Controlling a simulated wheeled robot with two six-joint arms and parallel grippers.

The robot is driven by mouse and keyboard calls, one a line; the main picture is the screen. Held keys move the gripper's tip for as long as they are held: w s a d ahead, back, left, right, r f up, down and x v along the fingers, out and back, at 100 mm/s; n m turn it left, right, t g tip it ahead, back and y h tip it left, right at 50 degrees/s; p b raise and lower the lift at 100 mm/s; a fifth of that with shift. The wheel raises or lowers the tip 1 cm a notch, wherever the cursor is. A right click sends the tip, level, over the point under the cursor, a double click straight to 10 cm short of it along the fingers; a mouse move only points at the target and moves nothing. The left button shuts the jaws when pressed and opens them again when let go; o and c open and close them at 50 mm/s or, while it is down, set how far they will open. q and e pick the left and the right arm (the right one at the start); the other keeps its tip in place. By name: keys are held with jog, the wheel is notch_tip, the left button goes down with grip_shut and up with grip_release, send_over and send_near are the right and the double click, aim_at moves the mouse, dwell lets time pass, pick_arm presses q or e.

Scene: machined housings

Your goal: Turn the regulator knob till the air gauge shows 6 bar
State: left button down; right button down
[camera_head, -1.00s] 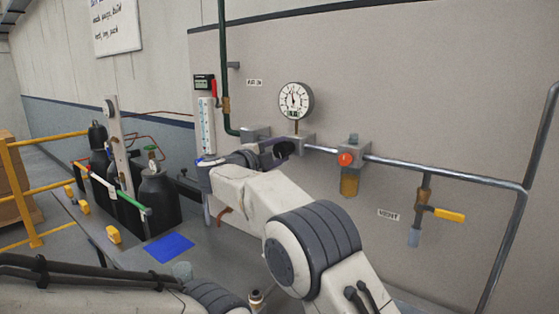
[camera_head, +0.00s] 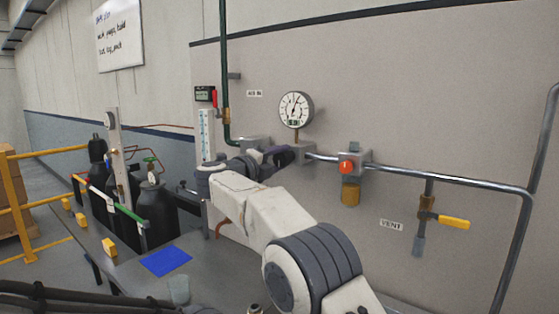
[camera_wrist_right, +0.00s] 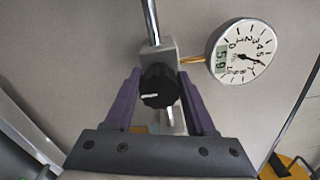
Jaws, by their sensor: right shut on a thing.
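The black regulator knob (camera_wrist_right: 158,86) has a white pointer mark and sits on a grey regulator body on the pipe. My right gripper (camera_wrist_right: 160,92) has its two purple fingers shut on either side of the knob. In the head view the right gripper (camera_head: 276,157) reaches the regulator from the left and largely hides the knob. The round white air gauge (camera_head: 295,109) stands just above the regulator. In the wrist view the gauge (camera_wrist_right: 241,51) has its needle near 6, and its small green display appears to read 5.9. My left gripper is out of view.
A red button (camera_head: 346,167) on a grey block with an amber bowl sits right of the regulator. A yellow-handled vent valve (camera_head: 452,222) hangs farther right. Dark cylinders (camera_head: 156,208) stand at the left, near a blue mat (camera_head: 166,261) on the bench.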

jog(key=shift+c, duration=1.2)
grip_release()
jog(key=b+v, duration=0.3)
jog(key=v, duration=0.7)
jog(key=shift+s+a, duration=0.15)
